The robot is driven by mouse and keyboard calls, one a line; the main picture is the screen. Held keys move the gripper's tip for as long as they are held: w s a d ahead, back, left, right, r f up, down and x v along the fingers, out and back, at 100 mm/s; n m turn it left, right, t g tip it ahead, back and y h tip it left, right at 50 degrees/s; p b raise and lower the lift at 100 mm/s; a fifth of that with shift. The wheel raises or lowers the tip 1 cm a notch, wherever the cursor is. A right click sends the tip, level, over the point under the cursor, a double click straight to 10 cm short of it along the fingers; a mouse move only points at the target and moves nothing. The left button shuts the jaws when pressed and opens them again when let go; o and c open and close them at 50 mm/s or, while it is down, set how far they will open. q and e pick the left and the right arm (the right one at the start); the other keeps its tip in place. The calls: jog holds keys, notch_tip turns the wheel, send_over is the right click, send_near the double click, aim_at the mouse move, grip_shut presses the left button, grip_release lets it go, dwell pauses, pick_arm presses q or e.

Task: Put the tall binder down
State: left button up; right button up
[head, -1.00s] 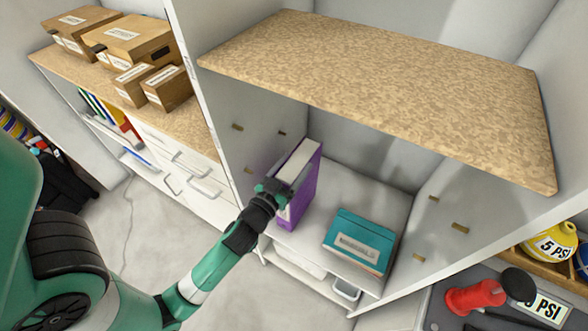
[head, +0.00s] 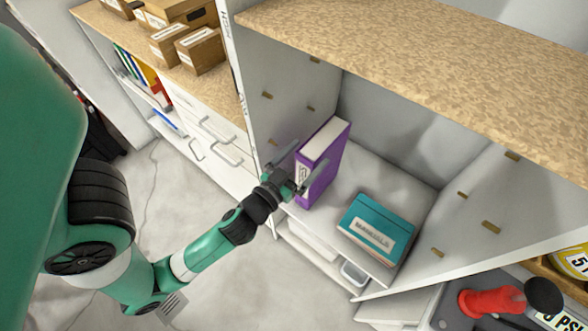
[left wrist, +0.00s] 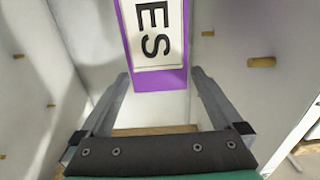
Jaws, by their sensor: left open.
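The tall purple binder (head: 323,163) stands upright on the white lower shelf (head: 375,185) of the cabinet, near its left wall. It also shows in the left wrist view (left wrist: 158,80), with its white label facing the camera. My left gripper (head: 287,163) is open in front of the binder's spine. In the left wrist view the left gripper's fingers (left wrist: 160,95) are spread wide, one on each side of the binder's lower end, with gaps between. My right gripper is in neither view.
A teal box (head: 375,225) with a label lies to the right on the same shelf. A wood-patterned board (head: 430,55) overhangs the shelf. The cabinet's left side panel (head: 240,75) stands beside my left arm. Cardboard boxes (head: 200,50) sit on the counter at left.

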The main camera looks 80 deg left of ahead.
pick_arm(q)
jog(key=b+v, duration=0.2)
jog(key=v, duration=0.3)
jog(key=shift+s+d+f, duration=0.1)
jog(key=shift+d+f, duration=0.05)
jog(key=shift+f, duration=0.05)
jog(key=shift+s+d+r, duration=0.15)
jog(key=shift+s, duration=0.15)
